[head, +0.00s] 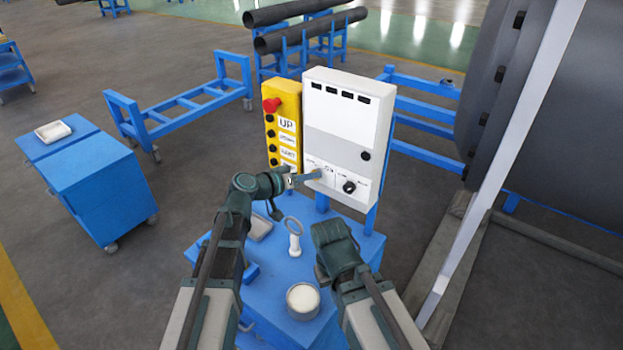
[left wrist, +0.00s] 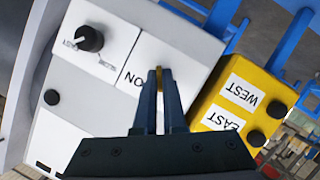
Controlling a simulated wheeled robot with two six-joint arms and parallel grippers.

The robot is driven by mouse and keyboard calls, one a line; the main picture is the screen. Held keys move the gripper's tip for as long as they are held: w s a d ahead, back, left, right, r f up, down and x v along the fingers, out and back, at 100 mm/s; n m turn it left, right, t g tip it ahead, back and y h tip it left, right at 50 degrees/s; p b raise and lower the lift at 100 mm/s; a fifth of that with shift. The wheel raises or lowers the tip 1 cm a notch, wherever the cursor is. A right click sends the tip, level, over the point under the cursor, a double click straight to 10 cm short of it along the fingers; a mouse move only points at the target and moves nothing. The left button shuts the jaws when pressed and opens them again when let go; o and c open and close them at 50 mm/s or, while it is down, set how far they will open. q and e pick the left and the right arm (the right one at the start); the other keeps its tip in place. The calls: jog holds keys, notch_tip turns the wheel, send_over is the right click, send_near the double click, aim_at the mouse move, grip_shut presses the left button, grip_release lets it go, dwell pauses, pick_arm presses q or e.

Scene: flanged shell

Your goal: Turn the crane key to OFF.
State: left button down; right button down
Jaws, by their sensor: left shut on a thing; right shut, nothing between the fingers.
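The crane key (left wrist: 159,77) shows in the left wrist view as a thin brass-coloured edge between my fingertips. It sits at the white control panel (head: 335,125), beside a label reading ON; the fingers hide most of it, and no OFF mark can be read. My left gripper (head: 317,175) is shut on the key at the panel's lower left; it also shows in the left wrist view (left wrist: 159,95). My right gripper (head: 322,272) is shut and empty, low over the blue cart (head: 370,247), apart from the panel; its fingertips are mostly hidden.
A black selector knob (head: 349,187) sits right of the key. A yellow push-button box (head: 284,110) with a red knob (head: 271,104) adjoins the panel's left side. A white ring-topped stand (head: 295,246), a round pot (head: 303,300) and a tray (head: 260,228) are on the cart.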

pick_arm(q)
jog(key=shift+f+n+h+b, duration=0.15)
jog(key=shift+n+h+b, duration=0.25)
jog(key=shift+n, duration=0.3)
jog(key=c, duration=1)
grip_release()
jog(key=p+v, duration=0.3)
jog(key=v, duration=1.1)
jog(key=shift+w+p, duration=0.2)
jog(key=shift+p, duration=0.2)
